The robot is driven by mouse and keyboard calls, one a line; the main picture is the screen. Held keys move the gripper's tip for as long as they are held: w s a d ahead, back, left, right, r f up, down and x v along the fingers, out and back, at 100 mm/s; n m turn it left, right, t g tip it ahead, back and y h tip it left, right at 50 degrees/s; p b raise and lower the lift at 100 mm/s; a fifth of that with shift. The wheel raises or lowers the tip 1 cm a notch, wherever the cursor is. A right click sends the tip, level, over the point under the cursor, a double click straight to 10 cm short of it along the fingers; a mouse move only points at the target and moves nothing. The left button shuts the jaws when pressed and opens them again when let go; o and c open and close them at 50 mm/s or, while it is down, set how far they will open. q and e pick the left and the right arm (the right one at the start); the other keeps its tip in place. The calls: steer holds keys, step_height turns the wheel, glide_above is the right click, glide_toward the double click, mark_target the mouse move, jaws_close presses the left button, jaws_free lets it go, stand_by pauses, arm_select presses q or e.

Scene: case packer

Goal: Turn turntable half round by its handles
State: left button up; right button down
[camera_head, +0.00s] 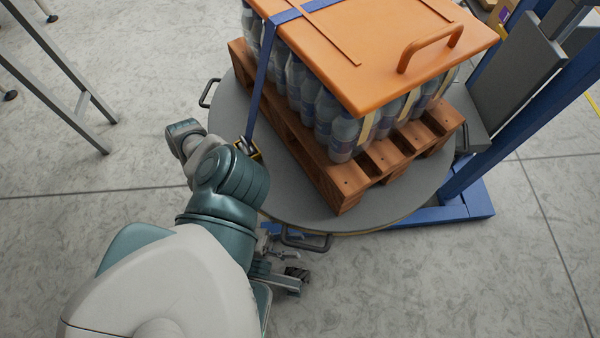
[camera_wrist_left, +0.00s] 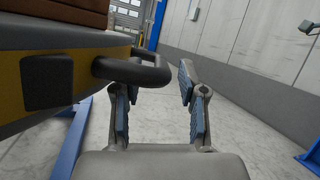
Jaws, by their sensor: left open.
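The round grey turntable (camera_head: 285,185) carries a wooden pallet (camera_head: 345,190) of wrapped bottles under an orange lid. A dark loop handle (camera_head: 305,243) sticks out from its near rim, and another handle (camera_head: 208,93) from its left rim. My left gripper (camera_head: 290,266) is beside the near handle, partly hidden by my arm. In the left wrist view the left gripper (camera_wrist_left: 157,92) is open. The near handle (camera_wrist_left: 150,72) reaches across from the left, its outer end between the two fingers in the picture. I cannot tell whether they touch. My right gripper is not in view.
A blue strap (camera_head: 262,80) runs down the load to a ratchet (camera_head: 247,150) at the turntable's left. A blue mast and foot (camera_head: 465,203) stand at the right. Grey metal legs (camera_head: 60,100) are at the far left. Floor at the front right is clear.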

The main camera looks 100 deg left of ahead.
arm_select(q)
steer(key=v, duration=0.9)
steer(key=shift+s+f, duration=0.2)
steer(key=shift+s, duration=0.15)
